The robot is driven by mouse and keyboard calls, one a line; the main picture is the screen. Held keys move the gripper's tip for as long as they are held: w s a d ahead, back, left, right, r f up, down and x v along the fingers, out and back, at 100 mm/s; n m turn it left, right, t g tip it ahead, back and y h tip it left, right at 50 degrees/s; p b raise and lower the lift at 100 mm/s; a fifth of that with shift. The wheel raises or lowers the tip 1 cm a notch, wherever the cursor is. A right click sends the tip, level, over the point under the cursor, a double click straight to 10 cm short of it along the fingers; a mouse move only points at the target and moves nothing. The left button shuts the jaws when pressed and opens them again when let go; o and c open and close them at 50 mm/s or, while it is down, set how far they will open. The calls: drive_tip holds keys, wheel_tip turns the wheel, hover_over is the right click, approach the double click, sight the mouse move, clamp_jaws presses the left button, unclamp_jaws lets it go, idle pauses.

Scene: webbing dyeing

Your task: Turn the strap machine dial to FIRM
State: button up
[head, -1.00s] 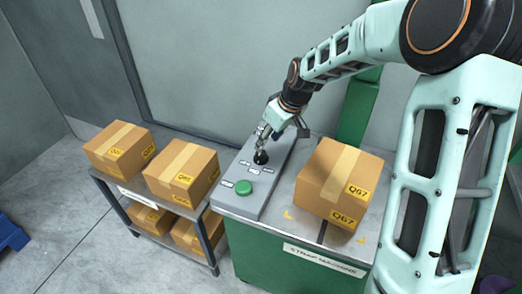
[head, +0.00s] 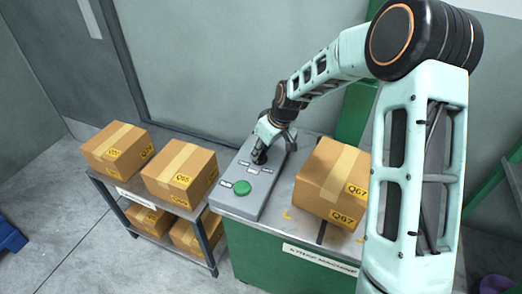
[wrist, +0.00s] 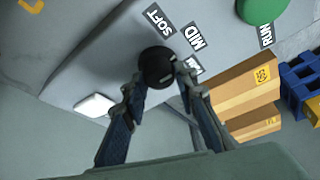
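The strap machine (head: 290,272) has a grey sloped panel (head: 225,207) with a black round dial (head: 260,157). In the wrist view, the dial (wrist: 157,66) stands beside the labels SOFT (wrist: 160,22) and MID (wrist: 193,37). A third label (wrist: 194,65) is partly covered by a finger and cannot be read. My gripper (head: 268,148) is down at the dial. In the wrist view, the fingertips of my gripper (wrist: 159,78) lie on either side of the dial, close against its edges. Whether they press on it is unclear, and the dial's setting cannot be read.
A green button (head: 242,187) sits on the panel's near end, by a RUN label (wrist: 266,35). A carton marked Q67 (head: 325,185) stands on the machine top right of the panel. A rack (head: 211,240) with several cartons stands to the left.

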drive_tip(key=c, duration=0.4)
drive_tip(key=shift+c, duration=0.2)
drive_tip(key=m+b, duration=0.1)
drive_tip(key=m+h+b, duration=0.1)
drive_tip(key=m+t+b, duration=0.1)
drive_tip(key=m, duration=0.1)
drive_tip(key=shift+s+a+f, duration=0.1)
drive_tip(key=shift+a, duration=0.15)
drive_tip(key=shift+m+h+b, duration=1.05)
drive_tip(key=shift+m+h, duration=0.05)
drive_tip(key=shift+m, duration=1.5)
drive_tip(key=o, duration=1.1)
drive_tip(key=v, duration=1.2)
drive_tip(key=shift+s, duration=0.2)
